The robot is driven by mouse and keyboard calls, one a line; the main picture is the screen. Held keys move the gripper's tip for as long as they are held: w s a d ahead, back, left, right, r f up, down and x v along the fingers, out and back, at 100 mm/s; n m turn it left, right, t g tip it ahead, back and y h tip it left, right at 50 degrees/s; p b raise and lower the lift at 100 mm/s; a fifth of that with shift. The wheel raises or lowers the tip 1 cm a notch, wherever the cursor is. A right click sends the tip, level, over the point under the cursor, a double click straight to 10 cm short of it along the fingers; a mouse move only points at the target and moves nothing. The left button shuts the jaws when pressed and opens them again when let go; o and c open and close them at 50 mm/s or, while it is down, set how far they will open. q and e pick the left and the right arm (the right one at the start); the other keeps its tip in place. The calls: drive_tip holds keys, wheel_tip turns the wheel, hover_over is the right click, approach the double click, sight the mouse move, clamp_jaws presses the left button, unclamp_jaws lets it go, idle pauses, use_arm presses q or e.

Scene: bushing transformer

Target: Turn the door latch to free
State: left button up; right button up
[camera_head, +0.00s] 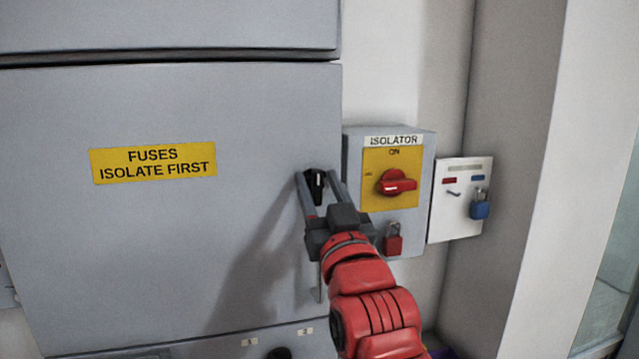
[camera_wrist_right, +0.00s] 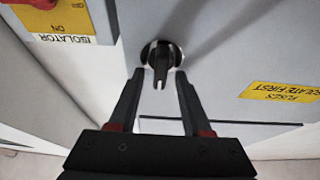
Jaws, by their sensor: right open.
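The door latch (camera_head: 317,184) is a small black knob at the right edge of the grey fuse door (camera_head: 150,250). In the right wrist view the latch (camera_wrist_right: 161,62) is a black knob on a round base, its grip pointing toward the gripper. My right gripper (camera_head: 315,178) is open, with one finger on each side of the latch in the head view. In the right wrist view the open fingers (camera_wrist_right: 158,78) reach toward the knob, which shows between their tips. I cannot tell whether they touch it. My left gripper is out of view.
Right of the door is the isolator box (camera_head: 415,215) with a red rotary handle (camera_head: 396,183) and a red padlock (camera_head: 393,240). A white board (camera_head: 453,215) with a blue padlock (camera_head: 480,205) is further right. A yellow fuses label (camera_head: 153,162) is on the door.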

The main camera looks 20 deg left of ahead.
clamp_jaws()
drive_tip(key=shift+f, duration=0.1)
